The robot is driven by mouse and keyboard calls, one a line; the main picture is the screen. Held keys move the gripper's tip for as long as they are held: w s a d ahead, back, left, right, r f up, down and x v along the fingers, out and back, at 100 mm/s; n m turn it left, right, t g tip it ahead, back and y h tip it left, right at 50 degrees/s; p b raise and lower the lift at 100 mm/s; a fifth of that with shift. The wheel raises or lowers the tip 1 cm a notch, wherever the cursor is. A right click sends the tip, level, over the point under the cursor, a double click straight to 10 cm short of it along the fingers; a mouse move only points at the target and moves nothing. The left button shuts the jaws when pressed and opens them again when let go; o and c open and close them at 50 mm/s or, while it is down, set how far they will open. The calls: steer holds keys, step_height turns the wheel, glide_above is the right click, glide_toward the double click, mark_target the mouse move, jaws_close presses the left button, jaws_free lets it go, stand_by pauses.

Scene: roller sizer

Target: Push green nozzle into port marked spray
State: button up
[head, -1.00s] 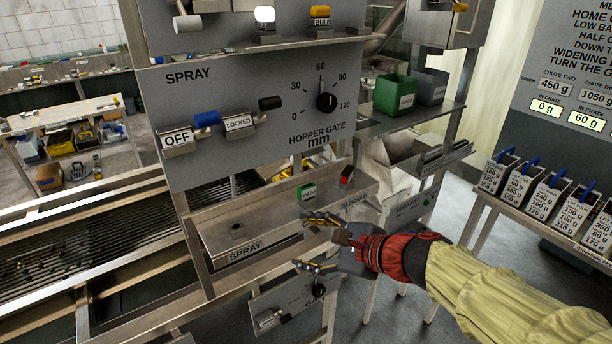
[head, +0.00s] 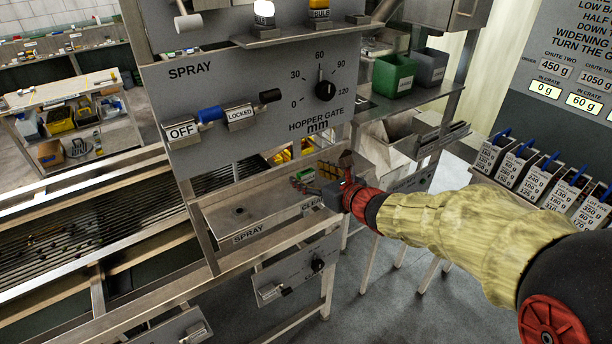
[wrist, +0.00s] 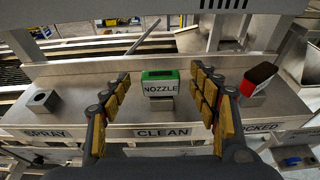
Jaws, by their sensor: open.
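The green nozzle (wrist: 160,82), a block with a green top and a white NOZZLE label, stands upright on the steel shelf behind the CLEAN label. It shows small in the head view (head: 303,178), partly covered by my gripper. My gripper (wrist: 160,108) is open, with its yellow-padded fingers to either side of the nozzle in the wrist view; I see no contact. The spray port (wrist: 43,100), a grey square block with a round dark hole, is at the left behind the SPRAY label. In the head view the port (head: 240,211) looks empty.
A red-and-black block (wrist: 259,79) stands to the right, behind the label ending in OCKED. A steel back wall (wrist: 100,66) runs behind the shelf. The shelf between port and nozzle is clear. The SPRAY panel (head: 250,110) overhangs the shelf.

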steer(key=x, duration=0.2)
steer(key=shift+w+a+f, duration=0.15)
steer(key=shift+w, duration=0.1)
steer(key=c, duration=0.3)
steer(key=c, duration=0.7)
steer(key=shift+c, duration=0.6)
